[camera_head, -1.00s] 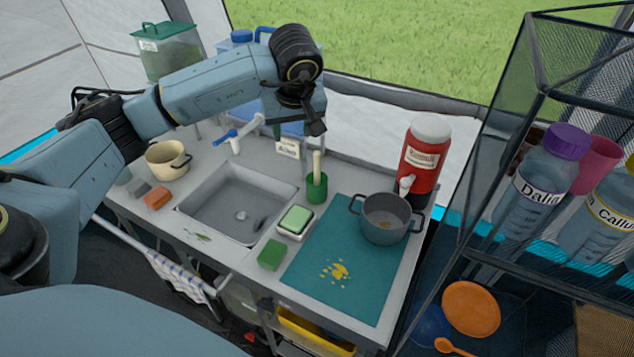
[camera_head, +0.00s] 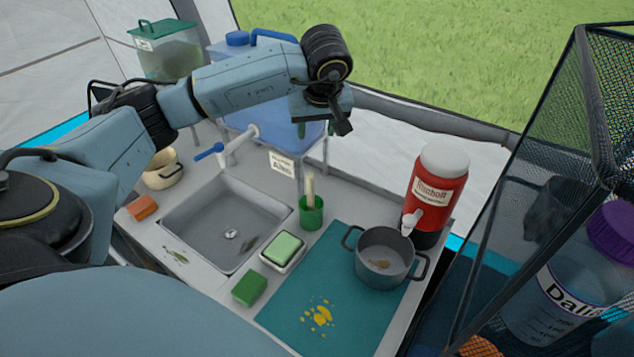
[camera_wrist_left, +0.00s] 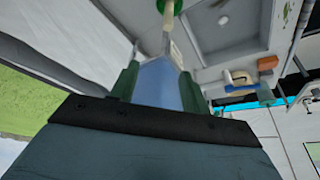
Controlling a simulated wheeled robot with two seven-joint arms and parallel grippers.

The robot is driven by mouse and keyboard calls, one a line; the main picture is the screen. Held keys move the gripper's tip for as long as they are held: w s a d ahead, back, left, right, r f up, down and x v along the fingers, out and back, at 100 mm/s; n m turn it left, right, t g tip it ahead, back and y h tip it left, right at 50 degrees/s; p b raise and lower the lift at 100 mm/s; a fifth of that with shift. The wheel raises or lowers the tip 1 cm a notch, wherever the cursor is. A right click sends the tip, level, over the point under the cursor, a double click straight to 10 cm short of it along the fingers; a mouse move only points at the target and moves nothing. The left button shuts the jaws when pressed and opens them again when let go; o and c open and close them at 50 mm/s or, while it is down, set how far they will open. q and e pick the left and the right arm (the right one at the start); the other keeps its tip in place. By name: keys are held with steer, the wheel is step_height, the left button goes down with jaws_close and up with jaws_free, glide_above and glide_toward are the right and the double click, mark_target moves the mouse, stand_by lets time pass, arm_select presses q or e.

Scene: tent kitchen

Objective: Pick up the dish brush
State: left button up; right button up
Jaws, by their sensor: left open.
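The dish brush (camera_head: 309,186) appears as a pale upright shaft standing in a green cup (camera_head: 311,214) behind the sponge dish; its lower end is hidden in the cup. My left gripper (camera_head: 321,127) is open and empty, above and slightly behind the brush in the head view. In the left wrist view, the pale shaft (camera_wrist_left: 168,28) and the green cup (camera_wrist_left: 169,10) show at the top, beyond the open fingers (camera_wrist_left: 160,70). The shaft is not between the fingers. My right gripper is not in view.
A sink (camera_head: 225,222) lies left of the cup and a grey pot (camera_head: 384,258) right of it on a teal mat (camera_head: 275,315). A red dispenser (camera_head: 437,195) stands behind the pot. A blue water container (camera_head: 262,85) is behind the sink. A mesh rack (camera_head: 560,130) stands at right.

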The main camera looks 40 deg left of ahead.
arm_select(q)
step_height(320, 180, down, 2)
steer(key=s+b, duration=0.2)
steer(key=b, duration=0.5)
glide_toward(310, 183)
steer(key=x, duration=0.2)
steer(key=w+x, duration=0.1)
steer(key=x, duration=0.4)
steer(key=shift+w+a, duration=0.25)
steer(key=shift+a, duration=0.15)
steer(key=x, duration=0.3)
steer(key=p+x, duration=0.1)
steer(key=shift+s+f, duration=0.25)
steer(key=shift+s, duration=0.05)
steer(key=shift+w+a+f, duration=0.1)
steer(key=shift+w+f, duration=0.05)
steer(key=shift+f, duration=0.2)
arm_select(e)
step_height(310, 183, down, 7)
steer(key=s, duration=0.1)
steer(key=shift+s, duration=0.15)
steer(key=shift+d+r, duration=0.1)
arm_select(q)
jaws_close()
steer(key=shift+r, duration=0.1)
